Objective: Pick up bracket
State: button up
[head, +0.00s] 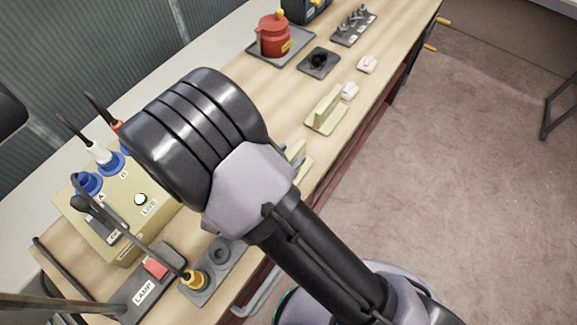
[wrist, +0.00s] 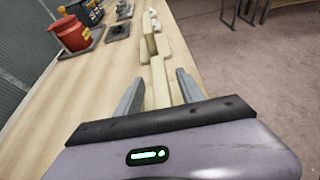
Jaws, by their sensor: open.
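Two cream L-shaped brackets are on the wooden bench. The nearer bracket (wrist: 159,84) lies between the fingers of my gripper (wrist: 160,86) in the wrist view, with gaps on both sides. In the head view my arm mostly hides this nearer bracket (head: 301,166). The farther bracket (head: 325,110) has a flat base and an upright plate; it also shows ahead of the fingers in the wrist view (wrist: 148,42). My gripper is open and holds nothing. How high its fingertips are above the bench is hard to tell. In the head view my arm hides the fingers.
Small white blocks (head: 367,64) and a dark square plate (head: 319,62) lie beyond the brackets. A red pot (head: 273,38) stands on a grey tray farther back. A yellow box (head: 112,230) with blue plugs and cables stands left of my arm. The bench edge is close on the right.

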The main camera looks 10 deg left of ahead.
grip_shut()
dwell(1.3)
